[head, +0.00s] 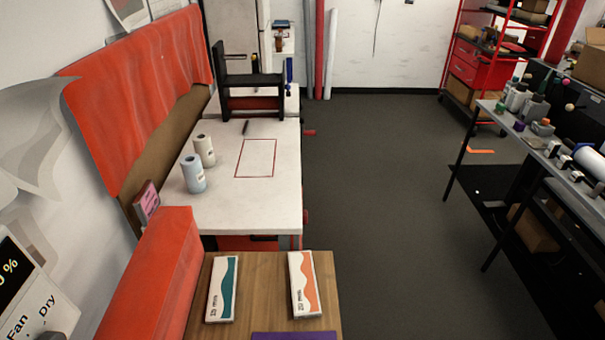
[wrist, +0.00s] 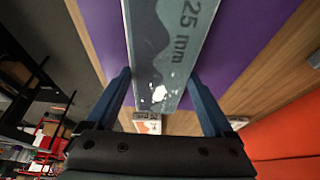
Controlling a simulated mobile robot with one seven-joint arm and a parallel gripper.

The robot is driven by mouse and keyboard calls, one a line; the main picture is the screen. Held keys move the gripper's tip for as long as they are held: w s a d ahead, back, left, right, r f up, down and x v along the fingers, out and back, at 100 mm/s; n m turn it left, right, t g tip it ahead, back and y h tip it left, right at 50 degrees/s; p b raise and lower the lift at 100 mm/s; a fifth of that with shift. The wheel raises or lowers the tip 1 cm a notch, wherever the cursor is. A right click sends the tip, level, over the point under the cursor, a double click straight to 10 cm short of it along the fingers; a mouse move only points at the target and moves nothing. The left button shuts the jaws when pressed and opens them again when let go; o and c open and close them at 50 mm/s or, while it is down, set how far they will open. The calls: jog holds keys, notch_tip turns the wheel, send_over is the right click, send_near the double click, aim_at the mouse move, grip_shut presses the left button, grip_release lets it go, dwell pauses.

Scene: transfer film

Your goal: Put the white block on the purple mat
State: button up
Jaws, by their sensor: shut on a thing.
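My gripper (wrist: 160,82) shows in the wrist view with its two blue fingers on either side of a long grey-teal block (wrist: 178,62). It is shut on this block, which has "25 mm" printed on it and a small white patch near its lower end. The purple mat (wrist: 228,40) shows behind the held block; I cannot tell whether they touch. In the head view only a strip of the purple mat (head: 295,335) shows at the bottom edge, and my gripper is not seen there.
A white-and-teal block (head: 222,288) and a white-and-orange block (head: 304,285) lie on the wooden table (head: 262,285) beyond the mat. A white table (head: 220,215) with two rolls stands behind. A red padded piece (head: 160,270) borders the left side.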

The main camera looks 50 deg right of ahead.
jog(key=o, duration=1.2)
jog(key=shift+f, duration=0.1)
jog(key=v, duration=1.2)
jog(key=w+r+n+t+h, duration=0.1)
jog(key=w+r+n+t, duration=0.4)
jog(key=w+r, duration=1.2)
jog(key=w+a+r+t, duration=0.2)
jog(key=a+r+t, duration=0.15)
jog(key=r, duration=0.45)
jog(key=w+a+r+t, duration=0.25)
jog(key=r+t, duration=0.25)
jog(key=r, duration=0.4)
jog(key=s+a+r+n+t+y, duration=0.1)
jog(key=s+a+r+t, duration=0.2)
jog(key=r, duration=0.7)
jog(key=s+a+r+n+t+y, duration=0.2)
jog(key=a+r+t, duration=0.2)
jog(key=r, duration=0.6)
jog(key=s+a+r+n+t+y, duration=0.1)
jog(key=s+a+r+t, duration=0.2)
jog(key=r, duration=0.7)
jog(key=shift+s+a+r+n+t, duration=0.1)
jog(key=shift+s+a+n+t, duration=0.05)
jog(key=shift+a+n+t, duration=0.15)
jog(key=shift+s+a+r+n+t, duration=0.1)
jog(key=shift+s+a+t, duration=0.05)
jog(key=shift+a, duration=0.25)
